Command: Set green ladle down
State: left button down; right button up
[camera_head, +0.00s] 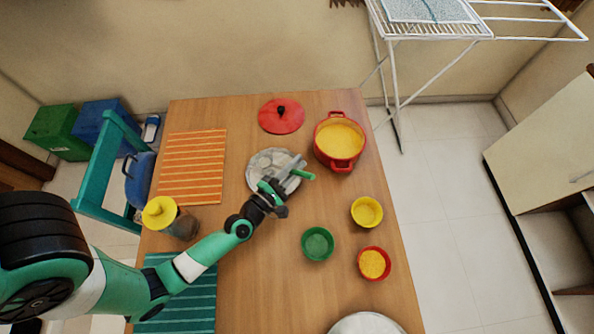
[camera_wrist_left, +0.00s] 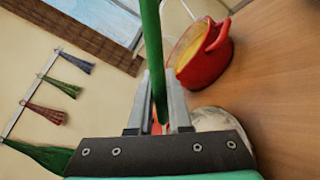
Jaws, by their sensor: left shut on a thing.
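The green ladle (camera_head: 305,174) is in my left gripper (camera_head: 288,177), with its green handle sticking out to the right in the head view. In the left wrist view the green handle (camera_wrist_left: 152,50) stands between the two fingers (camera_wrist_left: 158,110). The gripper is shut on it over a grey-white plate (camera_head: 262,158). The gripper and arm hide part of the plate. I cannot tell whether the ladle touches the plate, and its bowl end is not clear. My right gripper is not in view.
A red pot (camera_head: 338,142) with yellow contents stands right of the plate. A red lid (camera_head: 281,116) lies behind it. Green (camera_head: 317,243), yellow (camera_head: 366,212) and red (camera_head: 374,263) bowls stand in front right. A yellow-topped jar (camera_head: 172,217) stands left. Bare table lies between plate and bowls.

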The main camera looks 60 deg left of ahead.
pick_arm(q)
jog(key=shift+w+a+f+b, duration=0.1)
jog(key=shift+f+b, duration=0.65)
jog(key=shift+f, duration=0.3)
jog(key=shift+w+f+b, duration=0.1)
jog(key=shift+f+b, duration=0.65)
jog(key=shift+f, duration=0.25)
jog(key=c, duration=0.8)
grip_release()
jog(key=shift+r, duration=0.1)
jog(key=shift+c, duration=0.2)
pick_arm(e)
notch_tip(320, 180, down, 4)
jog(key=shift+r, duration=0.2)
pick_arm(q)
jog(key=shift+r+p, duration=0.2)
jog(key=shift+p, duration=0.1)
jog(key=p+v, duration=0.1)
jog(key=v, duration=1)
jog(key=shift+s, duration=0.1)
jog(key=shift+s+p, duration=0.3)
jog(key=shift+s, duration=0.15)
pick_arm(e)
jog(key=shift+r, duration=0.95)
